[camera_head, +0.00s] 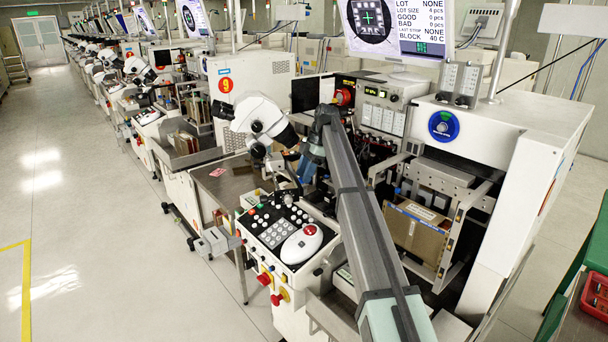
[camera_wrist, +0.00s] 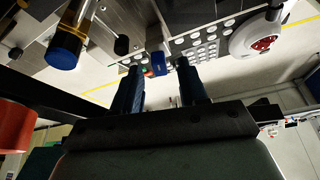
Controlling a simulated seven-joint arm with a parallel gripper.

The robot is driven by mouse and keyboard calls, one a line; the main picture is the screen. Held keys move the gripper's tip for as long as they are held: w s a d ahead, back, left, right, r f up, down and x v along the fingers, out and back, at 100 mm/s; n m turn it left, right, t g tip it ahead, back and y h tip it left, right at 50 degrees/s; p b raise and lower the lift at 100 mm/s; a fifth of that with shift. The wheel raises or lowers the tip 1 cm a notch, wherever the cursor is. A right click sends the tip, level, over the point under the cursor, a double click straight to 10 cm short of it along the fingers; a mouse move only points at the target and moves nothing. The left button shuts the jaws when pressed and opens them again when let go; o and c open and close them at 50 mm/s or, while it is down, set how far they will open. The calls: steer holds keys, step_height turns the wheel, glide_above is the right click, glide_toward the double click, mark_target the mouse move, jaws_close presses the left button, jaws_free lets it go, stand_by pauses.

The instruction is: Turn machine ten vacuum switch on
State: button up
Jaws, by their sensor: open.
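Machine ten appears to be the near machine, with a control panel (camera_head: 277,232) at its front. It carries a round blue badge (camera_head: 443,126) whose number I cannot read. In the wrist view my gripper (camera_wrist: 159,74) is open, its two dark blue fingers apart. A small blue piece (camera_wrist: 157,63) shows between and just beyond the fingertips, beside the panel's white round buttons (camera_wrist: 207,42). I cannot tell whether it is the vacuum switch, or whether the fingers touch it. A black knob (camera_wrist: 122,45) is left of it. In the head view my gripper is largely hidden near the microscope.
The white microscope (camera_head: 262,120) stands close to my arm. A blue-ended cylinder (camera_wrist: 65,50) is left of my fingers. The aisle floor (camera_head: 110,220) is clear.

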steer(key=v, duration=1.1)
steer(key=shift+o, duration=1)
steer(key=s+f+m+t+y, duration=0.2)
steer(key=s+f+m+t, duration=0.4)
steer(key=s+f+m, duration=0.1)
steer(key=shift+s+m, duration=0.3)
steer(key=shift+m, duration=0.1)
steer(key=s+d+m+t+y, duration=0.1)
steer(key=s+d+m+t, duration=0.2)
steer(key=s+m+t, duration=0.6)
steer(key=shift+m+g, duration=0.6)
steer(key=x, duration=1.4)
steer(key=shift+w+d+r, duration=0.15)
steer(key=shift+w+d, duration=0.1)
steer(key=shift+w, duration=0.1)
steer(key=shift+c, duration=0.5)
jaws_close()
